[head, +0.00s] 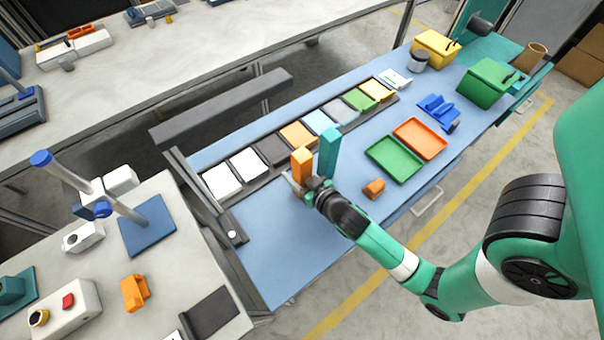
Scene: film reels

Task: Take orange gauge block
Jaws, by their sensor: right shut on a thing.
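The orange gauge block (302,161) stands upright on the blue table, near the long row of colored tiles. My right gripper (301,183), on the arm coming in from the right, is at the block's lower part and shut on it. The gripper and wrist hide the block's base, so I cannot tell whether it touches the table. A teal block (329,150) stands upright just right of the orange one, behind my wrist. My left gripper is not in view.
A small orange piece (374,188) lies right of my wrist. A green tray (393,158) and an orange tray (420,138) lie farther right. The black rack (262,172) holds several colored tiles. The table's front left (270,255) is clear.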

